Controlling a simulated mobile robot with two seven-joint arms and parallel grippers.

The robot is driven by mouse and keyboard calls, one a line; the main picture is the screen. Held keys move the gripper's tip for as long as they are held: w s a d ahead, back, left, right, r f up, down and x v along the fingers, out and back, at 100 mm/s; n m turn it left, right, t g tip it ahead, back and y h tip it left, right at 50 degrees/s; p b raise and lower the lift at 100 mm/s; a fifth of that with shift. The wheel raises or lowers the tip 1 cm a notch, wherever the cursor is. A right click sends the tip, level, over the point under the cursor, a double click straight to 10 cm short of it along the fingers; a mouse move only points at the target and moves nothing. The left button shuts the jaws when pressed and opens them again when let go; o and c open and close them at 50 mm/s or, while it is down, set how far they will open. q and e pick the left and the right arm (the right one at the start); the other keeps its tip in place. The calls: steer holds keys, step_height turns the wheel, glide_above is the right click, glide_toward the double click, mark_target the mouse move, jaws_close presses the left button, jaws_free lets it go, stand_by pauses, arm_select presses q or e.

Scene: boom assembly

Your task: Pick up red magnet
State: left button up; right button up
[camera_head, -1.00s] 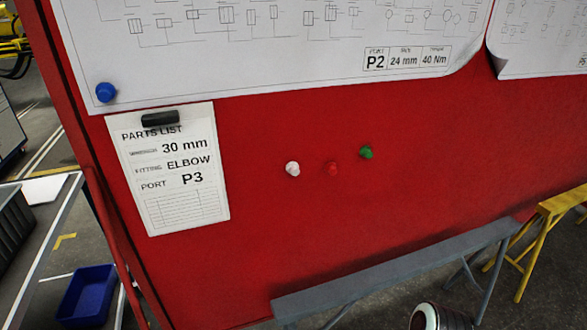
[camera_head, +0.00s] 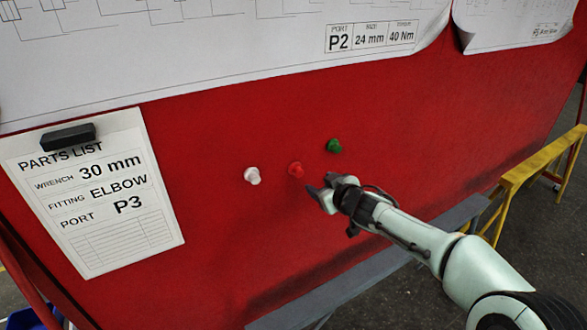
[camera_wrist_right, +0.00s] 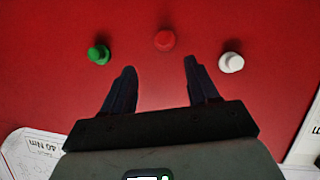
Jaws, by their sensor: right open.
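The red magnet (camera_head: 296,169) sits on the red board, between a white magnet (camera_head: 252,175) and a green magnet (camera_head: 334,146). My right gripper (camera_head: 318,190) is just below and right of the red magnet in the head view. In the right wrist view the open, empty fingers (camera_wrist_right: 157,78) point toward the red magnet (camera_wrist_right: 165,40), which lies beyond the tips, about midway between them. The fingers are apart from it. My left gripper is not in view.
The white magnet (camera_wrist_right: 231,62) and green magnet (camera_wrist_right: 98,54) lie close outside the fingers in the wrist view. A parts list (camera_head: 95,195) under a black clip (camera_head: 68,136) hangs left. Large drawings (camera_head: 230,45) cover the board's top. A yellow trestle (camera_head: 530,172) stands right.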

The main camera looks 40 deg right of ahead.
mark_target(300, 174)
steer(key=x, duration=1.2)
steer(key=shift+w+a+f, duration=0.1)
steer(key=shift+w+a, duration=0.15)
steer(key=shift+w, duration=0.15)
jaws_close()
